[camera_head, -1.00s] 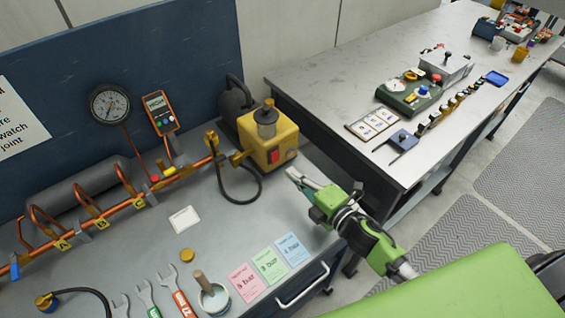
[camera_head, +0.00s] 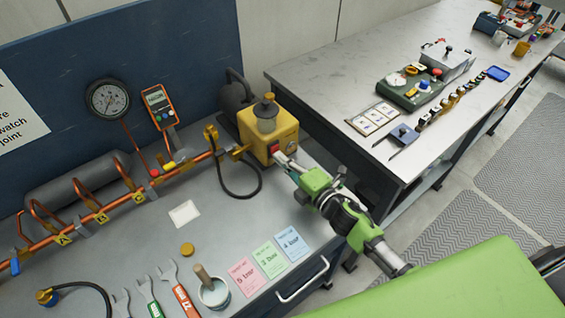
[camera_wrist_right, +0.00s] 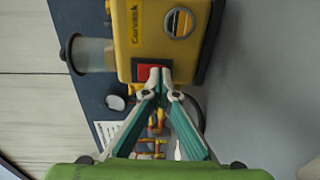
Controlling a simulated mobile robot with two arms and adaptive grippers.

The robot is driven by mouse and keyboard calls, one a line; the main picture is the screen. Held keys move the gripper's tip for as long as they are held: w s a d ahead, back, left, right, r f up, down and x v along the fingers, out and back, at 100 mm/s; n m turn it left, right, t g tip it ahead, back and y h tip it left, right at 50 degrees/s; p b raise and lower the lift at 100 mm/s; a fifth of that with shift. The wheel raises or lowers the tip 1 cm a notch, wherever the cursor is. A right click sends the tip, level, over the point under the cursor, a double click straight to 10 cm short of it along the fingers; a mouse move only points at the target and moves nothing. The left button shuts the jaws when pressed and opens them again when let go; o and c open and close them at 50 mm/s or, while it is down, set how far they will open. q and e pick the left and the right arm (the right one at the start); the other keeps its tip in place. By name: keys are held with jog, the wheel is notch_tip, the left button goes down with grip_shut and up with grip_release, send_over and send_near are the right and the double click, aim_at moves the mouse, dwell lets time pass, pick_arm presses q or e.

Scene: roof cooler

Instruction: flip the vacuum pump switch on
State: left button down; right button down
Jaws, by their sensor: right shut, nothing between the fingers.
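The yellow vacuum pump (camera_head: 275,124) stands at the back right of the grey bench. It also fills the top of the right wrist view (camera_wrist_right: 180,45). Its red switch (camera_wrist_right: 148,72) is on its face, partly hidden behind the fingertips; in the head view little of the red (camera_head: 276,148) shows. My right gripper (camera_head: 281,160) is shut and empty, its tips at the switch. In the right wrist view the closed tips (camera_wrist_right: 159,78) overlap the switch's lower right edge; I cannot tell whether they touch it. My left gripper is not in view.
A black hose (camera_head: 240,192) loops beside the pump. Copper piping (camera_head: 120,203) runs left of it. Coloured cards (camera_head: 268,258), wrenches (camera_head: 180,290) and a mortar (camera_head: 213,293) lie near the front edge. A second table (camera_head: 330,85) stands right.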

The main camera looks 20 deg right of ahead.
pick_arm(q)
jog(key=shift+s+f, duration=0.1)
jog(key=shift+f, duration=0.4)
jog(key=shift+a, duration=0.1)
pick_arm(e)
jog(key=shift+f, duration=0.1)
jog(key=shift+s+d, duration=0.15)
jog(key=shift+s, duration=0.2)
jog(key=v, duration=1.1)
jog(key=shift+s, duration=0.1)
